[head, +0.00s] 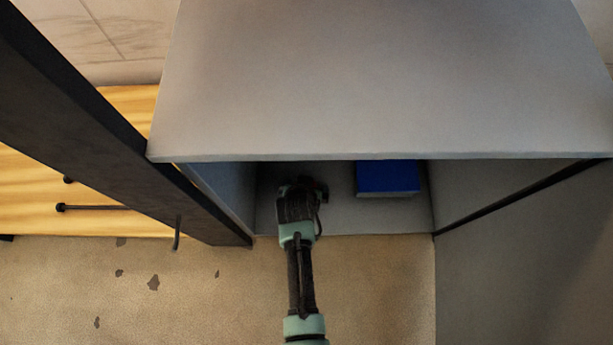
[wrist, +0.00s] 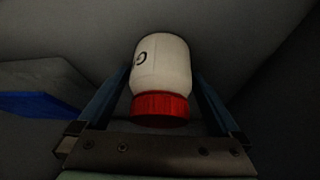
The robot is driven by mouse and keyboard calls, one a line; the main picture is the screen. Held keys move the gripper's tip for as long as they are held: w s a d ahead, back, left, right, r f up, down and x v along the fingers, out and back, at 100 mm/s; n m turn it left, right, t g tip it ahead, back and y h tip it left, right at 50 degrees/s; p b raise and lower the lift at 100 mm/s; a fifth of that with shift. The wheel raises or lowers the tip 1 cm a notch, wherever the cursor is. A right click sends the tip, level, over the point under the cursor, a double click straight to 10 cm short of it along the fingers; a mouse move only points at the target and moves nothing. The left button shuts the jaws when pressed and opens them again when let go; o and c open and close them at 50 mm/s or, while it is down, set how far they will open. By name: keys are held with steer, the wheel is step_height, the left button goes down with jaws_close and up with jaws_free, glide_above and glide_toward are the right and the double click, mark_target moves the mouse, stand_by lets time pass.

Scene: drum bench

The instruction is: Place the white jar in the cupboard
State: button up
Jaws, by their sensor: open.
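The white jar (wrist: 162,65) with a red lid (wrist: 160,108) shows in the wrist view, between the two fingers of my gripper (wrist: 161,78). Its lid is towards my palm, and dark lettering shows on its side. The fingers are open, one on each side of the jar. In the head view my gripper (head: 302,188) is inside the grey cupboard (head: 380,120), left of its middle, under the top panel. The jar cannot be made out clearly there, because my gripper covers that spot. I cannot tell whether the jar rests fully on the cupboard floor.
A blue box-like object (head: 388,177) sits in the cupboard to the right of my gripper, and also shows at the left of the wrist view (wrist: 40,104). The cupboard's side walls flank my arm. A dark post (head: 120,125) and a wooden drawer front (head: 95,185) are at left.

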steer(key=p+v, duration=0.9)
steer(key=v, duration=0.3)
stand_by(0.4)
